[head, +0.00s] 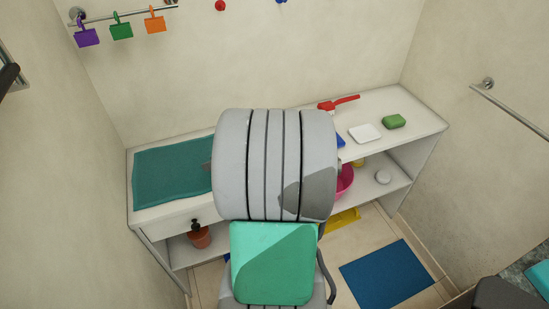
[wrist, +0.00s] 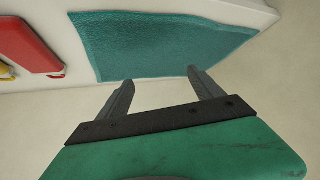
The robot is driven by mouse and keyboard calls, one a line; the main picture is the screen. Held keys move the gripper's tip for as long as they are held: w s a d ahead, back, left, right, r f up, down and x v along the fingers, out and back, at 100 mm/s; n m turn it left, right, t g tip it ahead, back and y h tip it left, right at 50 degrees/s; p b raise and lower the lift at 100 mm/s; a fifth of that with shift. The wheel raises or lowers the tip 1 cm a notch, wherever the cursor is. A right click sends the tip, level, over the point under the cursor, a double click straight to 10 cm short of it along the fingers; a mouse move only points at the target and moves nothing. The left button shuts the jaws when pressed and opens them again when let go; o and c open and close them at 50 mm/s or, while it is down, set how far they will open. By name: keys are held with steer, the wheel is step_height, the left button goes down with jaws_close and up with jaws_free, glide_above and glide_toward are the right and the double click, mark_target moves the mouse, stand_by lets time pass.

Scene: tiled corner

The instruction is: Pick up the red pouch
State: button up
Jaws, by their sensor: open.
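A flat red object with rounded corners, which looks like the red pouch (wrist: 32,45), lies at the upper left of the wrist view, left of the teal mat (wrist: 160,42). My arm hides that spot in the head view. My gripper (wrist: 160,78) is open and empty. Its two fingers point toward the near edge of the teal mat, to the right of the red object and apart from it.
The white counter (head: 422,122) also carries a red brush (head: 340,103), a white dish (head: 365,134) and a green block (head: 394,121). The shelf below holds a terracotta pot (head: 200,237) and a pink bowl (head: 345,181). A blue mat (head: 386,274) lies on the floor.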

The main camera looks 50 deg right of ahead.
steer(key=s+d+f+m+h+b, duration=0.1)
steer(key=s+d+f, duration=0.1)
steer(key=d, duration=0.2)
steer(key=s+d+f+m+t+h, duration=0.1)
steer(key=s+d+f, duration=0.1)
steer(key=d, duration=0.2)
steer(key=s+d+f+t+h+b, duration=0.1)
steer(key=s+d+f, duration=0.1)
steer(key=d, duration=0.3)
steer(key=shift+s+d+f+m+b, duration=0.1)
steer(key=shift+f+m+b, duration=0.3)
steer(key=shift+f, duration=0.15)
steer(key=s+d+h, duration=0.1)
steer(key=s+d+m, duration=0.1)
steer(key=s+d, duration=0.1)
steer(key=s+d+f+h, duration=0.1)
steer(key=d, duration=0.1)
steer(key=shift+s+d+f+m+t+h+b, duration=0.1)
steer(key=shift+s+m+t+h+b, duration=0.2)
steer(key=shift+s+b, duration=0.05)
steer(key=shift+s+d, duration=0.15)
steer(key=shift+d, duration=0.2)
steer(key=x, duration=0.3)
steer(key=p+x, duration=0.1)
steer(key=x, duration=0.3)
steer(key=shift+w, duration=0.3)
steer(key=shift+c, duration=0.3)
steer(key=shift+r, duration=0.2)
steer(key=c, duration=1.1)
